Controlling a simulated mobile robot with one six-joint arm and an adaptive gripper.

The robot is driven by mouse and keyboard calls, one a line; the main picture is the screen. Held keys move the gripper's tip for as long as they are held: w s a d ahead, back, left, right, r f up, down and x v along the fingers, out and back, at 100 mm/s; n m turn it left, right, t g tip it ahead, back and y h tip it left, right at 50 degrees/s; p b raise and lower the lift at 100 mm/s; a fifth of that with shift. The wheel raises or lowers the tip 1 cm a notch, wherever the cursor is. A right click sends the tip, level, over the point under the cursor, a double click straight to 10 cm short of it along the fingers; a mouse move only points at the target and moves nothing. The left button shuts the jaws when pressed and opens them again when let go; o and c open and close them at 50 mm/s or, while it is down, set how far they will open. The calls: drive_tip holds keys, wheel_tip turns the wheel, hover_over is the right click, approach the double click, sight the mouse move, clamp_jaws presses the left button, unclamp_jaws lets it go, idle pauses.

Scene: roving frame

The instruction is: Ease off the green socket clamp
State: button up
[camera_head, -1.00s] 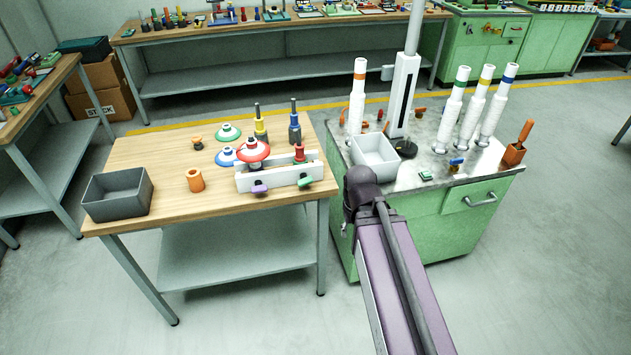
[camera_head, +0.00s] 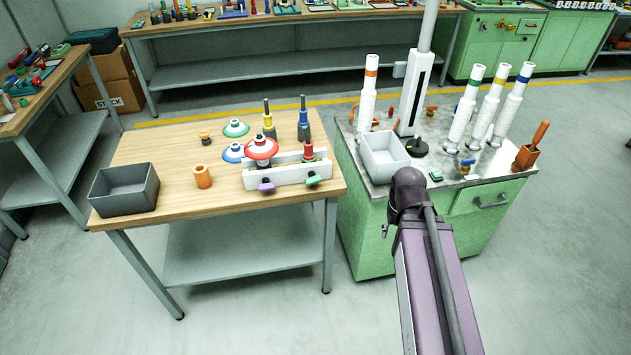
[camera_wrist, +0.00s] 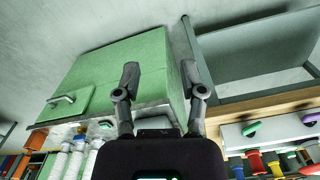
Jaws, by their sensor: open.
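The green socket clamp is the green knob (camera_head: 313,181) on the front of a white block (camera_head: 289,177) on the wooden table. A socket with a red collar (camera_head: 308,153) stands in the block above it. In the wrist view the green knob (camera_wrist: 251,129) shows at the right, its block running along the table edge. My gripper (camera_wrist: 160,80) is open and empty, with its fingers in front of the green cabinet and well apart from the knob. The head view shows my arm at the cabinet's front, but the fingers are hidden there.
A purple knob (camera_head: 267,187) sits left of the green one. A red-topped disc (camera_head: 261,147) stands by the block. A grey bin (camera_head: 124,190) and orange ring (camera_head: 203,177) are at the left. The green cabinet (camera_head: 370,235) carries a white tray (camera_head: 384,160) and white columns.

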drive_tip(key=t+y+b, duration=0.2)
drive_tip(key=y+b, duration=1.3)
drive_tip(key=b, duration=0.3)
approach(314, 179)
drive_tip(key=d, duration=0.3)
drive_tip(key=shift+s+d+r, duration=0.1)
drive_tip(key=shift+d+r, duration=0.1)
drive_tip(key=b+x, duration=0.3)
drive_tip(key=x, duration=1)
drive_tip(key=shift+a+f, duration=0.2)
drive_tip(key=shift+a, duration=0.15)
